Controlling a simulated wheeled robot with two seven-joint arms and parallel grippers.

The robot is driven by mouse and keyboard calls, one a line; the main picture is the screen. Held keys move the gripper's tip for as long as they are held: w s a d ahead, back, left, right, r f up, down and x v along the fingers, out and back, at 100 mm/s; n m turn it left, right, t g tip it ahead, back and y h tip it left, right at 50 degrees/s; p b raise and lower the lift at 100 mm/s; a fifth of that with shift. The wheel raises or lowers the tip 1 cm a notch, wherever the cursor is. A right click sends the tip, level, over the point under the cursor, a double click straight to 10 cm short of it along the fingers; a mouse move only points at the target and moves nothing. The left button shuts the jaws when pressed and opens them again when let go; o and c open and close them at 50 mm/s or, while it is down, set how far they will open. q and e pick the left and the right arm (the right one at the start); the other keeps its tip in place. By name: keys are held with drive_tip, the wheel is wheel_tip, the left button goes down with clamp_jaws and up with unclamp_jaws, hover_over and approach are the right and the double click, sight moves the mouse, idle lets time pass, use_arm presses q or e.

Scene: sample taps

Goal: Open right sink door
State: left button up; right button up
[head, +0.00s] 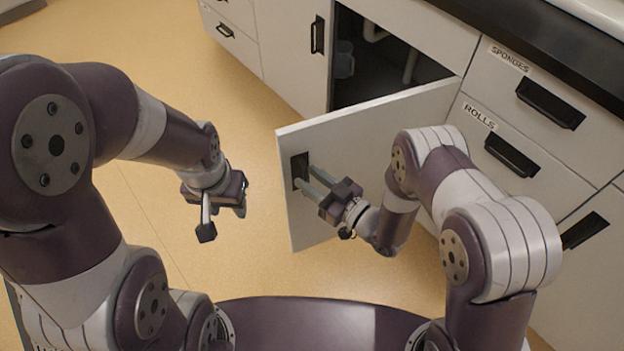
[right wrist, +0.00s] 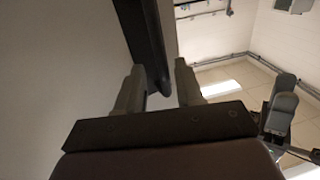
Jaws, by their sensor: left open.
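The right sink door (head: 340,135) is swung well out from the cabinet, hinged at its right edge. Its black handle (head: 299,162) is near the free edge. My right gripper (head: 309,178) is at this handle.
The open compartment (head: 385,65) shows pale pipes and a bucket-like item inside. The left sink door (head: 292,50) is closed. Drawers labelled SPONGES (head: 540,85) and ROLLS (head: 500,140) are shut at the right. The floor (head: 190,85) to the left is clear.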

drive_tip(key=shift+s, duration=0.1)
drive_tip(key=p+v, duration=0.2)
drive_tip(key=v, duration=1)
drive_tip(key=shift+d, duration=0.3)
drive_tip(key=shift+s+f, duration=0.1)
